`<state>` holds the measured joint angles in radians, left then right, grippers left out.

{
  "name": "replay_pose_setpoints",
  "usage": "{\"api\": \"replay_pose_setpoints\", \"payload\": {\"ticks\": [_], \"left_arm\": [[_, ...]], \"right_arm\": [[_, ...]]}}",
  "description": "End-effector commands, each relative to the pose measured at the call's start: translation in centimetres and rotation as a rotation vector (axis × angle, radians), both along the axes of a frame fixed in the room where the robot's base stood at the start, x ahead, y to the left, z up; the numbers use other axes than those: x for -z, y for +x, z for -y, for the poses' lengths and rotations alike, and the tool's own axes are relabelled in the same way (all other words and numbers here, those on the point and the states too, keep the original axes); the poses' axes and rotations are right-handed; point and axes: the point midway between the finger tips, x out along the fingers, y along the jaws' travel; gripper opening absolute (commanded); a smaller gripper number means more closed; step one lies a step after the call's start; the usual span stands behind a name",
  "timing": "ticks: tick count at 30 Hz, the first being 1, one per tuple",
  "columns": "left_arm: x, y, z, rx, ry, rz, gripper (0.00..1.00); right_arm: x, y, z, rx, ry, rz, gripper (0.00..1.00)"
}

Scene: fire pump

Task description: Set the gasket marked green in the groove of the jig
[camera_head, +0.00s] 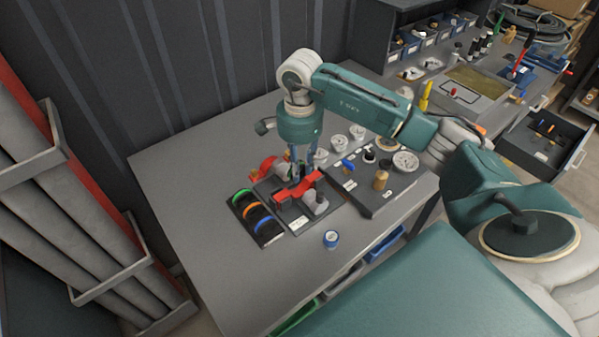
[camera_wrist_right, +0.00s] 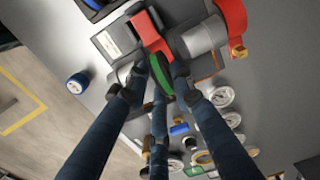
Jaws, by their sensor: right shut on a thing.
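My right gripper (camera_wrist_right: 157,85) points down over the jig in the head view. It is shut on the green-marked gasket (camera_wrist_right: 160,72), a dark ring seen nearly edge-on with a green band. The gasket is close to the red part of the jig (camera_wrist_right: 150,35); I cannot tell whether it touches the groove. In the head view the jig's red part (camera_head: 297,187) shows just below the fingers, which hide the gasket there. My left gripper is not in view.
A black tray (camera_head: 262,240) with green, orange and blue arcs lies left of the jig. A blue-and-white round item (camera_head: 331,239) stands in front. A panel with gauges (camera_head: 405,161) is at right. The table's front left (camera_head: 225,280) is clear.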

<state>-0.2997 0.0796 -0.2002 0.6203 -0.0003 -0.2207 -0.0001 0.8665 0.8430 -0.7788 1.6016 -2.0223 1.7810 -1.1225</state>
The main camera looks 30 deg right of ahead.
Motion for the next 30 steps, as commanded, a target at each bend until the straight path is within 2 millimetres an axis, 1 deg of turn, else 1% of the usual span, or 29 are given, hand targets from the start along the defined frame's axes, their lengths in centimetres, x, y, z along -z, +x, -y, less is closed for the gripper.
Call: {"api": "replay_pose_setpoints", "payload": {"ticks": [3, 7, 14, 27, 30], "left_arm": [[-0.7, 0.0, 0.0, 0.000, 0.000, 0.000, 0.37], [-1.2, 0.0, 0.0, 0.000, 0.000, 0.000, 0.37], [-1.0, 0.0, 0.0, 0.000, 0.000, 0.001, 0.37], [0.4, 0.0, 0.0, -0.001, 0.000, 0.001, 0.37], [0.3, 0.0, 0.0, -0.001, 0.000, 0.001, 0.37]], "right_arm": [[1.5, -0.1, -0.1, -0.001, 0.001, -0.005, 0.06], [3.1, -0.1, 0.0, -0.001, 0.000, -0.004, 0.06], [3.3, 0.0, 0.0, -0.001, 0.000, -0.001, 0.06], [4.6, 0.0, 0.0, -0.002, 0.000, -0.001, 0.06], [4.5, 0.0, 0.0, -0.001, 0.000, -0.001, 0.06]]}}
